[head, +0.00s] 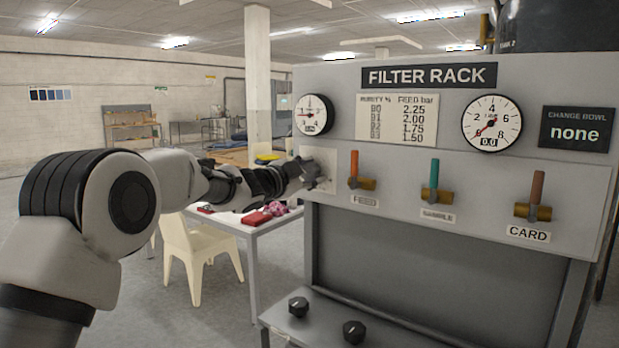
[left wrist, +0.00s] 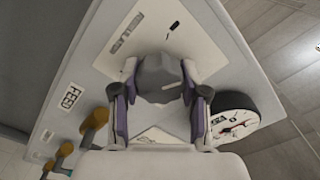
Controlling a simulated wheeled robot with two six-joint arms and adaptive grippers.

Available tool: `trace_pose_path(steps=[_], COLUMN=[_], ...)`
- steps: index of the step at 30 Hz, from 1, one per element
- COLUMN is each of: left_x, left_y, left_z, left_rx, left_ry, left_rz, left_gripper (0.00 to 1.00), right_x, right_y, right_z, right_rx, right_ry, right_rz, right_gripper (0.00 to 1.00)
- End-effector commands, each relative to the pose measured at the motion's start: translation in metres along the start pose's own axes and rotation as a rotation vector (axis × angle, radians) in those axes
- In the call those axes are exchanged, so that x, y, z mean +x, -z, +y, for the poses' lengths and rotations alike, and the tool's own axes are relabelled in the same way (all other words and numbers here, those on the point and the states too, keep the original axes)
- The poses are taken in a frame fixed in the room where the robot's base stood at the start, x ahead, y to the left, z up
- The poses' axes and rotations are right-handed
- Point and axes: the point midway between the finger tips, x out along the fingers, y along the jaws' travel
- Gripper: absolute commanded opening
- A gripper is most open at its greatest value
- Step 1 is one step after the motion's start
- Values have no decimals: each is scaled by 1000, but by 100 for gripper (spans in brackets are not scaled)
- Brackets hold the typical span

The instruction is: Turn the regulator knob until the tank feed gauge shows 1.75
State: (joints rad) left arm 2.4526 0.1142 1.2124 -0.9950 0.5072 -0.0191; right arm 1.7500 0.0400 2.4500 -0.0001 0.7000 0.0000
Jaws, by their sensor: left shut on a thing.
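The grey regulator knob (left wrist: 160,78), with a white pointer line, stands on a pale plate on the panel. My left gripper (left wrist: 157,92) is shut on it, with a purple-lined finger at each side. In the head view my left gripper (head: 318,174) reaches the panel's left end and mostly hides the knob. A round gauge (head: 314,114) sits just above it and also shows in the left wrist view (left wrist: 238,121); its reading is too small to tell. A second gauge (head: 491,123) at the right reads 0.0. My right gripper is not in view.
The FEED valve (head: 361,172) is close right of my left gripper, then the SAMPLE valve (head: 436,184) and CARD valve (head: 535,197). A purity and feed chart (head: 396,117) lists 1.75. Two black knobs (head: 298,306) sit on the lower ledge. A table (head: 240,224) and chair (head: 196,250) stand left.

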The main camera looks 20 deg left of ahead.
Motion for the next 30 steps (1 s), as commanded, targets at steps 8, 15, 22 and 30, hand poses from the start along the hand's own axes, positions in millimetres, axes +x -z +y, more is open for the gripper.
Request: trace_pose_path(steps=[8,15,22,30], left_x=[0,0,0,0], left_y=[-1,0,0,1], left_z=[1,0,-1,-2], left_rx=[237,379,447,460], left_ry=[2,3,3,3], left_rz=[1,1,0,0], left_gripper=[9,9,9,9], right_x=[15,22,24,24], right_y=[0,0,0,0], right_z=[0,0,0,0], right_rx=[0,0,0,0], right_ry=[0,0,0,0], right_rz=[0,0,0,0], right_gripper=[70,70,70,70])
